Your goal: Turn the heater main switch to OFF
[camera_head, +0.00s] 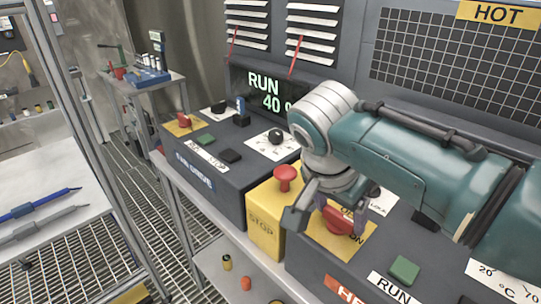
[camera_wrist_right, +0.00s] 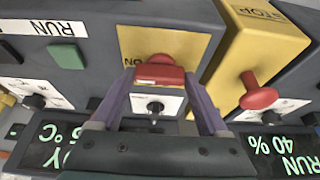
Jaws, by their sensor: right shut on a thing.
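My right gripper (camera_head: 331,214) reaches down over the switch and is shut on the red handle. In the right wrist view the handle (camera_wrist_right: 160,72) sits between the two fingers of the right gripper (camera_wrist_right: 160,82), lying crosswise. My left gripper is not in view.
A yellow STOP box (camera_head: 262,222) with a red mushroom button (camera_head: 287,177) stands close left of my right gripper. A green button (camera_head: 404,269) is in front right. The fan drive panel (camera_head: 200,165) is farther left, below a RUN 40 display (camera_head: 265,92).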

